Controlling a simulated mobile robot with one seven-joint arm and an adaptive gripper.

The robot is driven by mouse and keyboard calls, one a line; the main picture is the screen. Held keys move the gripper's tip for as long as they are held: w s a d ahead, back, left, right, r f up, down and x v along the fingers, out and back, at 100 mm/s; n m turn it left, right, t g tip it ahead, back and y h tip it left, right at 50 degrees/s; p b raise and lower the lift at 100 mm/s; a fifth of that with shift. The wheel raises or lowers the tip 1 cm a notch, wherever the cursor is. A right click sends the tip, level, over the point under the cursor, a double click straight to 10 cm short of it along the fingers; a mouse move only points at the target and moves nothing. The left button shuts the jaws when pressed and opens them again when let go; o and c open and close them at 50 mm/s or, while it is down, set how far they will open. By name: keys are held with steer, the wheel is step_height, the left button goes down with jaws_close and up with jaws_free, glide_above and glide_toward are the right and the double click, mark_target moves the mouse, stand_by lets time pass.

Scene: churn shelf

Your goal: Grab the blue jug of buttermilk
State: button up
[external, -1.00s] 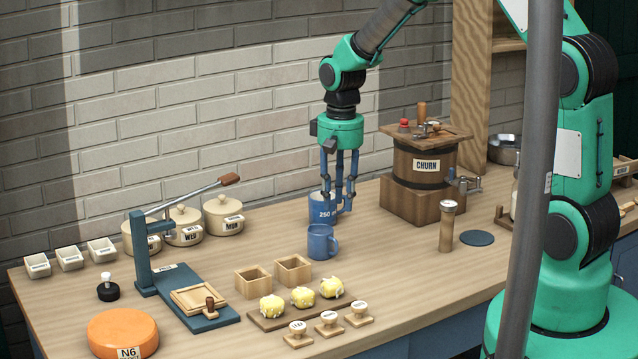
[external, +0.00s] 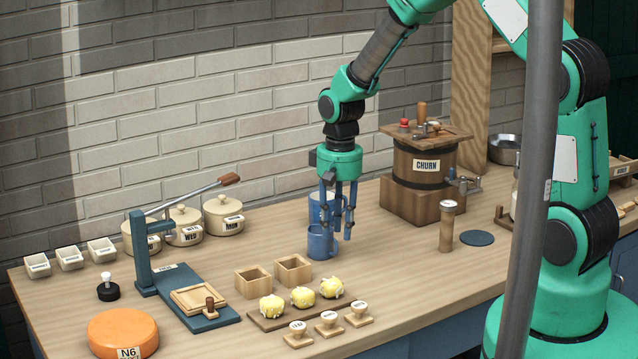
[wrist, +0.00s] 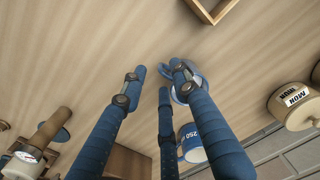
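Two blue vessels stand close together mid-table. The front one is a plain blue jug (external: 319,244) with a side handle and an open top; its contents are hidden. Behind it is a blue cup (external: 313,212), partly covered by my fingers; its "250" label shows in the wrist view (wrist: 192,147). I cannot read a buttermilk label on either. My gripper (external: 338,225) is open and empty, pointing down, with its fingers at the plain jug's right side.
The churn (external: 425,170) stands behind right, with a wooden post-shaped tool (external: 447,228) before it. Small wooden boxes (external: 292,270) and butter lumps (external: 303,297) lie front left of the jug. Lidded crocks (external: 222,217) stand left.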

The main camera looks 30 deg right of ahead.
mark_target(336, 242)
steer(key=shift+w+f+b, duration=0.1)
steer(key=shift+f+b, duration=0.45)
steer(key=shift+f, duration=1.95)
jaws_close()
